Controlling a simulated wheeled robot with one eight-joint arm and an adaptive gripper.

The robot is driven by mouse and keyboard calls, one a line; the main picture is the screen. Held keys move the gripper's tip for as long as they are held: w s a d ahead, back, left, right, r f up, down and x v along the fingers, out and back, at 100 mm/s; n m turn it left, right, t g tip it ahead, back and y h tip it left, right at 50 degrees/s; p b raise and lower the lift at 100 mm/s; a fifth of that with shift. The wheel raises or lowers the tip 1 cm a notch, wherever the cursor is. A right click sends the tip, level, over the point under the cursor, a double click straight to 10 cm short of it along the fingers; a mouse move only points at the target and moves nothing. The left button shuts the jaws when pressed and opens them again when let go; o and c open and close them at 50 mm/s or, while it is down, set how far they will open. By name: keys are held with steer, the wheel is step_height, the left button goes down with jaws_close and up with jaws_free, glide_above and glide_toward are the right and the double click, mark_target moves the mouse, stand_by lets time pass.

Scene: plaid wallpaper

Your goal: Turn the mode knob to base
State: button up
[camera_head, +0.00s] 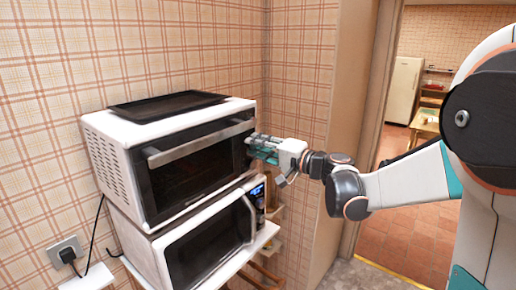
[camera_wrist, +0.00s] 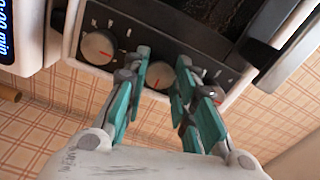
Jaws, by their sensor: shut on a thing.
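The white toaster oven (camera_head: 114,153) has a dark control panel on its right side, where my gripper (camera_head: 259,148) reaches in from the right. In the wrist view, my gripper (camera_wrist: 163,62) has its teal fingers on either side of a round silver knob (camera_wrist: 160,75) with a red pointer line, and is shut on it. Another silver knob (camera_wrist: 98,47) with a red line sits on the panel to the left, clear of the fingers. White marks show around the knobs, too small to read. I cannot tell which knob is the mode knob. My fingers hide part of the panel.
A white microwave (camera_head: 140,250) with a lit blue display stands under the oven. A black tray (camera_head: 168,105) lies on top of the oven. The oven door handle (camera_head: 200,137) juts out beside the panel. A wall outlet (camera_head: 66,251) is at lower left. The doorway is at right.

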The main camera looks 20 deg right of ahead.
steer(key=m, duration=0.6)
stand_by(0.6)
steer(key=o, duration=1.1)
steer(key=shift+s+d, duration=0.1)
steer(key=v, duration=1.1)
steer(key=shift+s+d, duration=0.2)
steer(key=shift+s, duration=0.15)
